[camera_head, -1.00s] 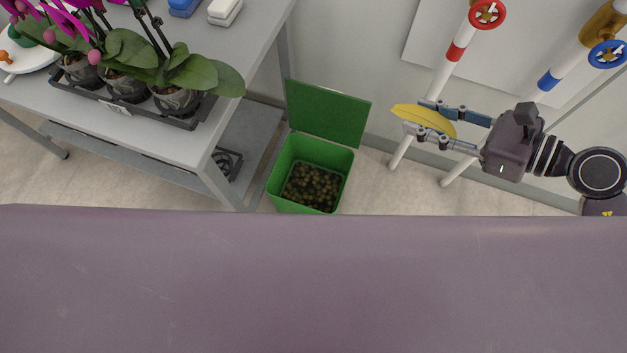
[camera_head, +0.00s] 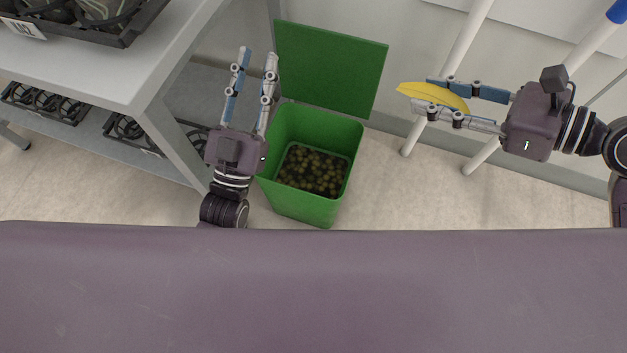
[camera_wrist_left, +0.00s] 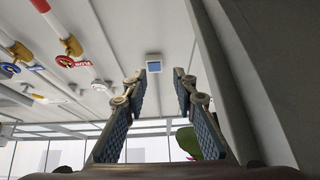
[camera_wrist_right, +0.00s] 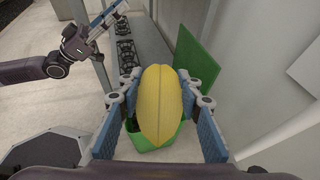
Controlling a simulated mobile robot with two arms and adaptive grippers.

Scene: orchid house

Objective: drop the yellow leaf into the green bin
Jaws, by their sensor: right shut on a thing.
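The yellow leaf (camera_head: 432,96) is held between the fingers of my right gripper (camera_head: 447,100), to the right of the bin and its raised lid. In the right wrist view the leaf (camera_wrist_right: 161,104) stands between both fingers and hides part of the bin (camera_wrist_right: 143,139). The green bin (camera_head: 312,204) stands on the floor with its lid (camera_head: 330,70) open, and brown-green round bits lie inside. My left gripper (camera_head: 256,55) is at the bin's left, beside the lid, with its fingers apart and nothing between them.
A grey bench (camera_head: 150,60) with a black tray (camera_head: 125,38) on it stands at the left. Its lower shelf (camera_head: 85,135) holds black pot carriers. White pipes (camera_head: 440,85) stand along the wall behind the right gripper. The floor (camera_head: 400,200) right of the bin is clear.

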